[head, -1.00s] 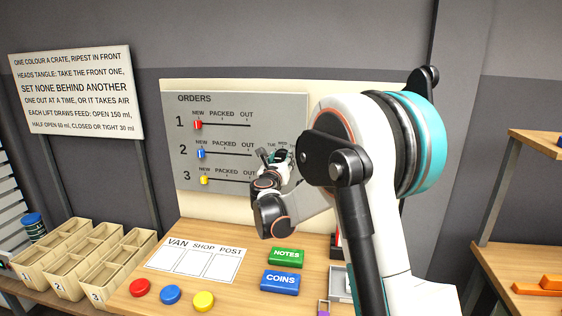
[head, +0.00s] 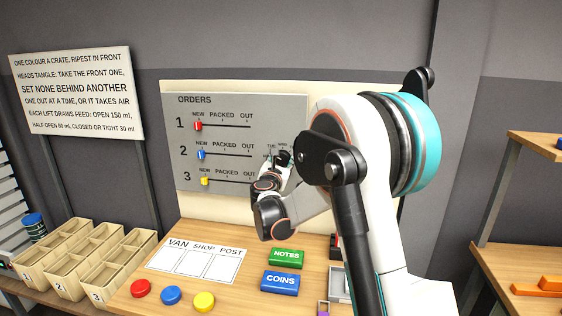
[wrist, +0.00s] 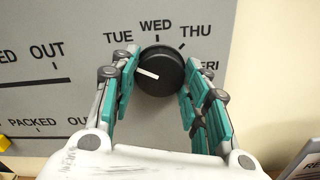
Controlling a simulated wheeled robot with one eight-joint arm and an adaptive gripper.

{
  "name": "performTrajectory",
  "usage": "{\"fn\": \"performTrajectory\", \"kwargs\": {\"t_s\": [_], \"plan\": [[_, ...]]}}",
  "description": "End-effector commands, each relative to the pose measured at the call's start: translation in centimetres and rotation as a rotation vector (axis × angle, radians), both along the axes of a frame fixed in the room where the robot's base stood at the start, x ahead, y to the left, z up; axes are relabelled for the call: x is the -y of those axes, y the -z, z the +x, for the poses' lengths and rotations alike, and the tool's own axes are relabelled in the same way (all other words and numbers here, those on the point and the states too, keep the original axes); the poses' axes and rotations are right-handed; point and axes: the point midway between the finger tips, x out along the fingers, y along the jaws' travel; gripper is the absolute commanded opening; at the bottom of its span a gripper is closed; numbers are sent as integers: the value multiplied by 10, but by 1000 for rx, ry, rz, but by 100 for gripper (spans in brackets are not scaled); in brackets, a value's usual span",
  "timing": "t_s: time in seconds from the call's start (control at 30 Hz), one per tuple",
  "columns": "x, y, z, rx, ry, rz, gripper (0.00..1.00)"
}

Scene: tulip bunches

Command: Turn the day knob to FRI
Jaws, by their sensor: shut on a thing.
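MON cannot be seen in the wrist view. My gripper (wrist: 160,76) is shut on the knob, with one teal-padded finger on each side. The right finger partly covers the FRI label (wrist: 208,65). In the head view my gripper (head: 281,161) is at the board's right part, and my wrist and fingers hide most of the knob.
The orders board (head: 235,108) has red (head: 198,126), blue (head: 201,154) and yellow (head: 205,181) sliders left of my gripper. Crates (head: 90,290) stand at left.

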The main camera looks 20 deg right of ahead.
Motion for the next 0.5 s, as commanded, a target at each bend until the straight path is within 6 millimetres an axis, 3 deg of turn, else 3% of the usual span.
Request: {"fn": "performTrajectory", "kwargs": {"t_s": [0.5], "plan": [[0, 0, 0, 273, 0, 405, 18]]}}
